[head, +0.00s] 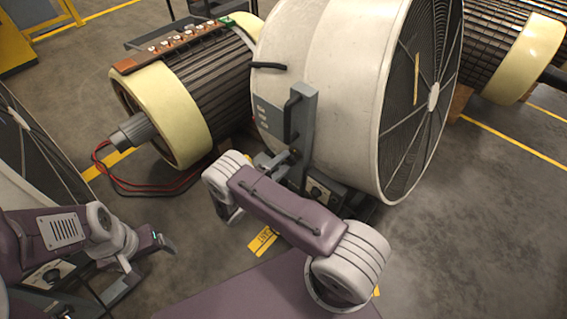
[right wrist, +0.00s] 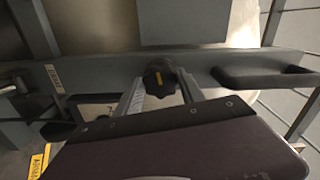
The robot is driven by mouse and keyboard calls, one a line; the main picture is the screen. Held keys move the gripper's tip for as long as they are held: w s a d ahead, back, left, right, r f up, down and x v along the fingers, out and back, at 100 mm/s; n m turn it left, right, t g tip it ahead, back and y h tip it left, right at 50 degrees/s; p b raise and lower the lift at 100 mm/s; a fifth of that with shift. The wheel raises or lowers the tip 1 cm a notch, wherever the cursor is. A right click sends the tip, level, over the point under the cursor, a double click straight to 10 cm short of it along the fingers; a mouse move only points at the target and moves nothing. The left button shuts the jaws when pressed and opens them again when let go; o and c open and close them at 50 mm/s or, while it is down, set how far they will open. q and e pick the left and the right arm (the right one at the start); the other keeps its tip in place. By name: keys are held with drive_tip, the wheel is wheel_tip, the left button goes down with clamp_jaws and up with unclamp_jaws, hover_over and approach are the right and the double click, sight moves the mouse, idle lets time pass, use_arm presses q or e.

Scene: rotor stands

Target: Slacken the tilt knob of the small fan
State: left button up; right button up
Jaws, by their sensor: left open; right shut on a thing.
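The fan (head: 325,70) is a pale drum with a dark grille, standing at the centre of the head view. A grey upright bracket with a handle (head: 301,125) is at its near side. The tilt knob (right wrist: 159,77) is dark, lobed and has a yellow mark; it sits on a grey bar in the right wrist view. My right gripper (right wrist: 162,92) is shut on the knob, one finger on each side. In the head view my right arm partly hides this area. My left gripper (head: 164,243) is open and empty at the lower left, apart from the fan.
A ribbed motor (head: 205,85) with cream end rings stands left of the fan, with red and black cables (head: 150,188) on the floor. Another fan's grille (head: 35,150) is at the left edge. A control box with a dial (head: 320,190) sits below the bracket. Floor at right is clear.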

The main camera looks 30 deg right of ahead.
idle(0.3)
drive_tip(key=o, duration=1.4)
drive_tip(key=shift+c, duration=0.2)
drive_tip(key=p+v, duration=0.1)
drive_tip(key=v, duration=0.8)
